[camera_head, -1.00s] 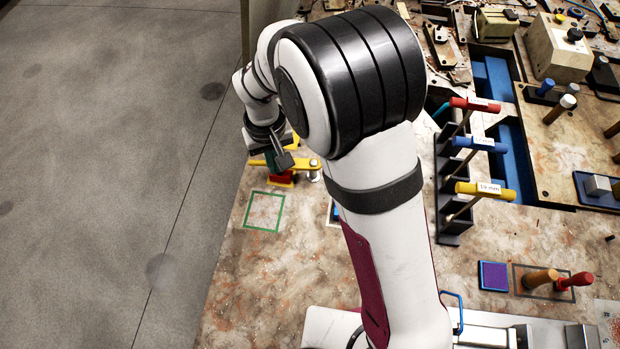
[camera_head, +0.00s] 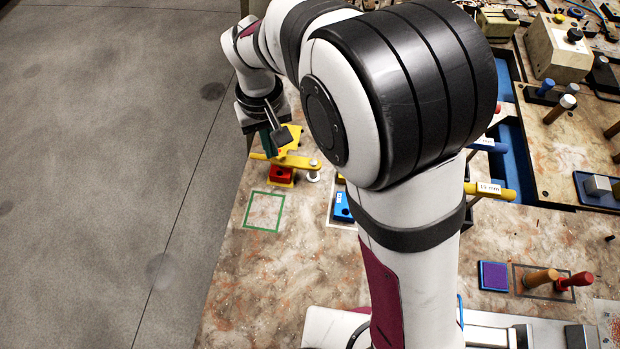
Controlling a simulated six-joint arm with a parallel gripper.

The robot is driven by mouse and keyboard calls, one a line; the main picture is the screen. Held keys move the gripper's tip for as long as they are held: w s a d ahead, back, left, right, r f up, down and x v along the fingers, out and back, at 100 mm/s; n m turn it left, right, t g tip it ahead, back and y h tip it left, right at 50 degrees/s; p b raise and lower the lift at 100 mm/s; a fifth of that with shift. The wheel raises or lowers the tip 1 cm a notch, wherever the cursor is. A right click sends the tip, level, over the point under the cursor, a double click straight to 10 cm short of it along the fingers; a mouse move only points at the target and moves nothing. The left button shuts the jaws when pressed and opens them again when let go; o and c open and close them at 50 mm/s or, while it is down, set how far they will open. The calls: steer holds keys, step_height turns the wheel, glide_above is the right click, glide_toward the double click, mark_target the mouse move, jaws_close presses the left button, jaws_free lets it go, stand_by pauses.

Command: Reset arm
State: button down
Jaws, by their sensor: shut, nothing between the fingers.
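My gripper (camera_head: 275,143) is at the upper left of the worktable, above the yellow clamp-like fixture (camera_head: 300,162). It points down, and its fingers are small and partly dark against the fixture. It is shut with nothing held. A red block (camera_head: 281,174) sits at the yellow fixture, below my gripper. Whether the gripper touches the fixture cannot be told from this view. My arm fills the middle of the picture and hides much of the table behind it.
A green taped square (camera_head: 264,211) lies empty on the table (camera_head: 235,290). A blue block (camera_head: 343,207) sits in a white outline beside my arm. A yellow-handled tool (camera_head: 489,191), a purple pad (camera_head: 493,276) and wooden and red handles (camera_head: 541,278) are to the right. Bare floor lies left.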

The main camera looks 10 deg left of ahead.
step_height(320, 180, up, 2)
steer(key=shift+r, duration=0.2)
stand_by(0.3)
steer(key=s+d+r+m, duration=0.3)
steer(key=d+r, duration=0.1)
steer(key=d, duration=0.4)
steer(key=s+d+m+y, duration=0.1)
steer(key=s+d+m, duration=0.7)
steer(key=s+d, duration=0.4)
steer(key=s, duration=0.4)
steer(key=shift+r+m+y, duration=0.3)
steer(key=shift+y, duration=0.1)
